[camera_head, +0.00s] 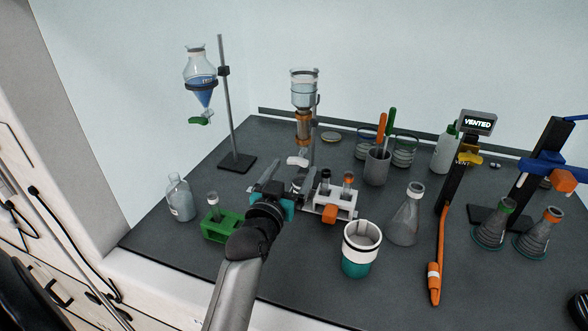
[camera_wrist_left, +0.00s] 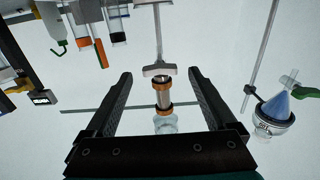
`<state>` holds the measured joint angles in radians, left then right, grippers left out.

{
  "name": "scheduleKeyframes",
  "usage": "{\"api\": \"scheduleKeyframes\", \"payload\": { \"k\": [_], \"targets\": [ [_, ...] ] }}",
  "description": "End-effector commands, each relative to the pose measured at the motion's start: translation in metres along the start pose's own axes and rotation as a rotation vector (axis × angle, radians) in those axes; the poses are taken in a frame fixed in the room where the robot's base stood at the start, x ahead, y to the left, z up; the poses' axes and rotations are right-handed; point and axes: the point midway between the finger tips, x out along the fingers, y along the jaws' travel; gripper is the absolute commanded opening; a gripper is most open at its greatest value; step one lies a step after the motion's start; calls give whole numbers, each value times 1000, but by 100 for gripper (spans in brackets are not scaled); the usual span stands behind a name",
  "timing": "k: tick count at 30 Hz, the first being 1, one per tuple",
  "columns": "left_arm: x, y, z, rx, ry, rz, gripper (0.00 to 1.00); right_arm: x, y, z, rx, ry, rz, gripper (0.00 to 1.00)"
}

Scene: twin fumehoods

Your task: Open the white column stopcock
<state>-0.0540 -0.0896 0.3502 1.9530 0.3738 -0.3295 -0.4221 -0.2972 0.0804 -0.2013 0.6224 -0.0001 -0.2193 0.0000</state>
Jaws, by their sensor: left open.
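The white column stopcock (camera_head: 297,161) is a small white handle at the lower end of the glass column (camera_head: 304,90), which has orange-brown bands. My left gripper (camera_head: 282,178) is open and empty, in front of and slightly below the stopcock. In the left wrist view, which appears upside down, the white stopcock (camera_wrist_left: 160,70) lies between the two open fingertips of my left gripper (camera_wrist_left: 160,75) in the picture. Contact does not show, and the depth gap is hard to tell. My right gripper is not in view.
A separating funnel (camera_head: 200,85) with a green stopcock hangs on a stand at left. A green rack (camera_head: 221,230), a white rack (camera_head: 333,206) and a white-and-teal cup (camera_head: 360,255) stand near the arm. Flasks (camera_head: 405,215) and tools fill the right side.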

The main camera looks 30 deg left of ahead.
Motion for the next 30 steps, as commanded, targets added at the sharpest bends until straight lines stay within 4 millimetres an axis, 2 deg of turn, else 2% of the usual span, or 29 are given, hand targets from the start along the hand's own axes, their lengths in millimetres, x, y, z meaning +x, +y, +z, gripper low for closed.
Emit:
{"api": "scheduleKeyframes", "payload": {
  "k": [6, 15, 30],
  "targets": [
    [14, 0, 0, -1, 0, 0, 90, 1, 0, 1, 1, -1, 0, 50],
    [15, 0, 0, 0, -1, 0, 90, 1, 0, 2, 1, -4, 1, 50],
    [15, 0, 0, -1, -1, 0, 35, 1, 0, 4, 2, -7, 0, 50]
  ]
}}
